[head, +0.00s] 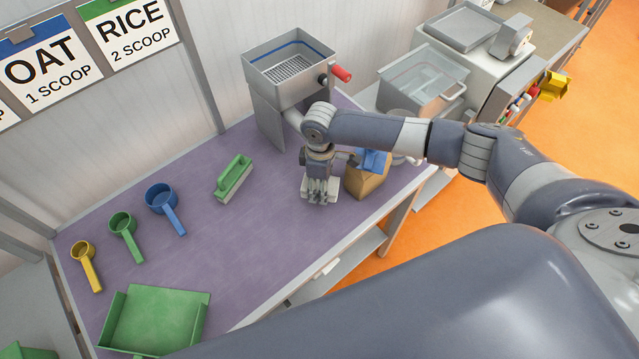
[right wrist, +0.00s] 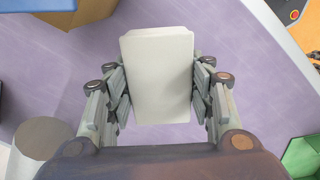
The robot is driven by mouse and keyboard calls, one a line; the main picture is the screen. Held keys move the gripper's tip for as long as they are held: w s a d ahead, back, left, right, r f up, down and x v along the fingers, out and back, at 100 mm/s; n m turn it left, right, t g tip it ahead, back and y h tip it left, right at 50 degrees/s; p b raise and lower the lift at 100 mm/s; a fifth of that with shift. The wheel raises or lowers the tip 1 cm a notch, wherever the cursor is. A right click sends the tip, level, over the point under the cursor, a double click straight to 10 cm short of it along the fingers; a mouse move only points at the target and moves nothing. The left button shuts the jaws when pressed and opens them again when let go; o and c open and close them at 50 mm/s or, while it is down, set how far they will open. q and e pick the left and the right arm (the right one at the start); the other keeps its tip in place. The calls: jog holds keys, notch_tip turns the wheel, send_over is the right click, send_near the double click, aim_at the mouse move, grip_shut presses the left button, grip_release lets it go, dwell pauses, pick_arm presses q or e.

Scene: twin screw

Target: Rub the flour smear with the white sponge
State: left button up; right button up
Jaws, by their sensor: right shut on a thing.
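The white sponge (right wrist: 160,75) is a pale block between the fingers of my right gripper (right wrist: 163,90) in the right wrist view. In the head view my right gripper (head: 319,190) points down over the purple tabletop, shut on the sponge (head: 334,190), whose edges show around the fingers. The sponge is close to the tabletop; I cannot tell whether it touches. I cannot make out the flour smear in either view; the sponge and gripper hide the surface beneath them. My left gripper is not in view.
A green brush (head: 234,176) lies to the left, with blue (head: 161,199), green (head: 122,224) and yellow (head: 83,250) scoops further left. A metal hopper (head: 289,65) stands behind.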

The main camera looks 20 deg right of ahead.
notch_tip(320, 180, up, 2)
jog(key=shift+r+p, duration=0.1)
jog(key=shift+p, duration=0.55)
jog(key=shift+f, duration=0.2)
